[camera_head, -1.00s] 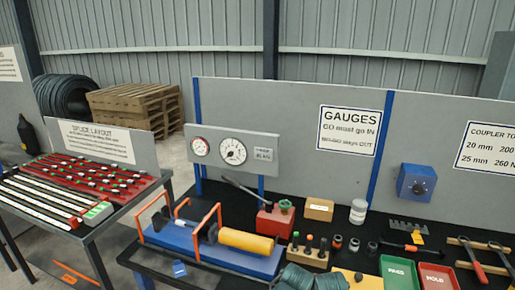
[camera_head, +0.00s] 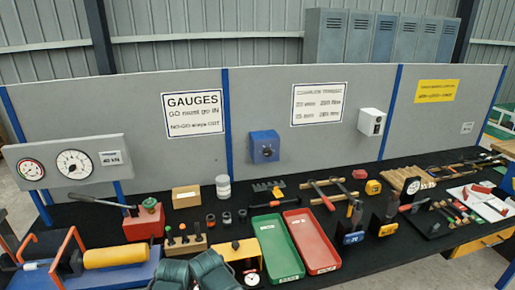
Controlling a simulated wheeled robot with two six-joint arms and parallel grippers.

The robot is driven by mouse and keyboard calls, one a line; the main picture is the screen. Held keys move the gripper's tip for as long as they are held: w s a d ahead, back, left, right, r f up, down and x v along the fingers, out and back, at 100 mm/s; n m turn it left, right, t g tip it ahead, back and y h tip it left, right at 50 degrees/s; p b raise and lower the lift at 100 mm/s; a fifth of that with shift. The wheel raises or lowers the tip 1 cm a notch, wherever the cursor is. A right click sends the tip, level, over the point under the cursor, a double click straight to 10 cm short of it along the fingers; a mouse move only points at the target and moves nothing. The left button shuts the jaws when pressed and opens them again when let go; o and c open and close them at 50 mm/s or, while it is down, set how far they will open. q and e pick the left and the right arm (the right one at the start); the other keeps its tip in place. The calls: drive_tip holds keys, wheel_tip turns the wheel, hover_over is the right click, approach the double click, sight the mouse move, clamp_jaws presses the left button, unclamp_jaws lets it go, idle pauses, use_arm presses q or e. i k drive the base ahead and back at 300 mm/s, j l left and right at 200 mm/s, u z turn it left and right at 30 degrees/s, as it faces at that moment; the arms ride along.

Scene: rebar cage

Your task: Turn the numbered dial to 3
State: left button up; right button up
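A blue box (camera_head: 264,146) with a dark round knob on its front is mounted on the grey back panel, left of the middle. Its numbers and the knob's setting are too small to read. A white box (camera_head: 371,121) with a small dark round part on its front is mounted farther right on the panel. Two round gauges with needles, a small one (camera_head: 31,169) and a larger one (camera_head: 74,164), sit on a grey plate at the left.
The black-topped bench holds a blue rig with a yellow cylinder (camera_head: 114,257), a red box (camera_head: 145,220), a cardboard box (camera_head: 186,196), a white jar (camera_head: 223,186), a green tray (camera_head: 276,247) and a red tray (camera_head: 312,241). Hand tools lie to the right.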

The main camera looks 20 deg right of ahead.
sight(267, 151)
drive_tip(key=z, duration=1.8)
drive_tip(key=i+j, duration=0.4)
